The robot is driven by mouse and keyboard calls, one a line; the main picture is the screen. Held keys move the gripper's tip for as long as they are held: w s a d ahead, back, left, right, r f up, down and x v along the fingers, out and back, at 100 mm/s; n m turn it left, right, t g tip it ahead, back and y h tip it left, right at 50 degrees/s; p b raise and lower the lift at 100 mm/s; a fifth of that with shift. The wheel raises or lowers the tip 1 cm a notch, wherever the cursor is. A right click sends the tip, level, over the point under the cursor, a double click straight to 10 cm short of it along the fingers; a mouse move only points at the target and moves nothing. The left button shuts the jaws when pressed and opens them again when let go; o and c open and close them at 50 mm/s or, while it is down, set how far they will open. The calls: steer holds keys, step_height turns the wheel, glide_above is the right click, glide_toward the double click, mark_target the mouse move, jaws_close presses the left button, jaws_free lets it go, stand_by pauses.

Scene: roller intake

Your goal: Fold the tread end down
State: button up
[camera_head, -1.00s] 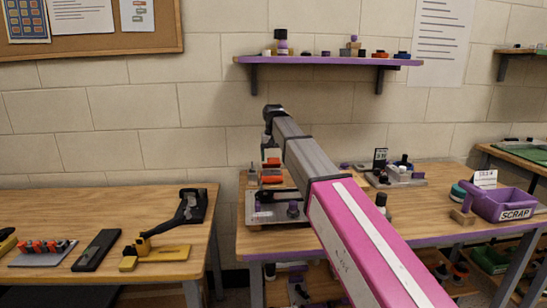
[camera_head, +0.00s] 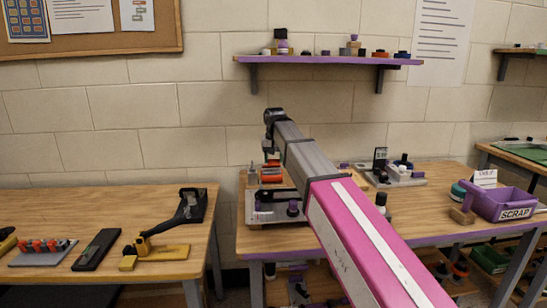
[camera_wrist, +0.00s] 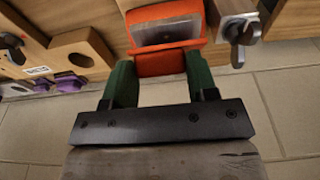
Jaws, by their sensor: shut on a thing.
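In the wrist view an orange strip (camera_wrist: 160,92), which I take for the tread, spans the space between the two green fingers of my gripper (camera_wrist: 160,84). My gripper is shut on it. The strip runs up over a grey metal plate (camera_wrist: 165,31) with an orange edge beyond it. In the head view the orange part (camera_head: 271,175) sits at the fixture on the left end of the middle bench. My arm covers part of that area, and the fingertips are too small to make out there.
In the wrist view a metal clamp (camera_wrist: 238,28) stands right of the orange part, and a wooden board (camera_wrist: 82,50) with a hole and purple knobs (camera_wrist: 69,82) lies left. A purple scrap bin (camera_head: 505,204) stands at the bench's right.

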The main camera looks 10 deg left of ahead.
steer(key=s+t, duration=0.1)
steer(key=s+f+t, duration=0.1)
steer(key=t, duration=0.1)
steer(key=shift+d+f+y, duration=0.25)
steer(key=shift+y, duration=0.15)
steer(key=shift+s+d+f+t+y, duration=0.1)
steer(key=shift+f+t, duration=0.15)
steer(key=shift+t, duration=0.3)
steer(key=shift+s+a+f+t+y, duration=0.1)
steer(key=shift+f+t, duration=0.1)
steer(key=shift+t, duration=0.3)
steer(key=shift+s+d+f+t+y, duration=0.1)
steer(key=shift+f+t, duration=0.15)
steer(key=shift+t, duration=0.3)
steer(key=o, duration=0.9)
steer(key=shift+o, duration=0.2)
steer(key=v, duration=1)
steer(key=shift+s+r, duration=0.25)
steer(key=shift+s, duration=0.05)
steer(key=shift+d, duration=0.1)
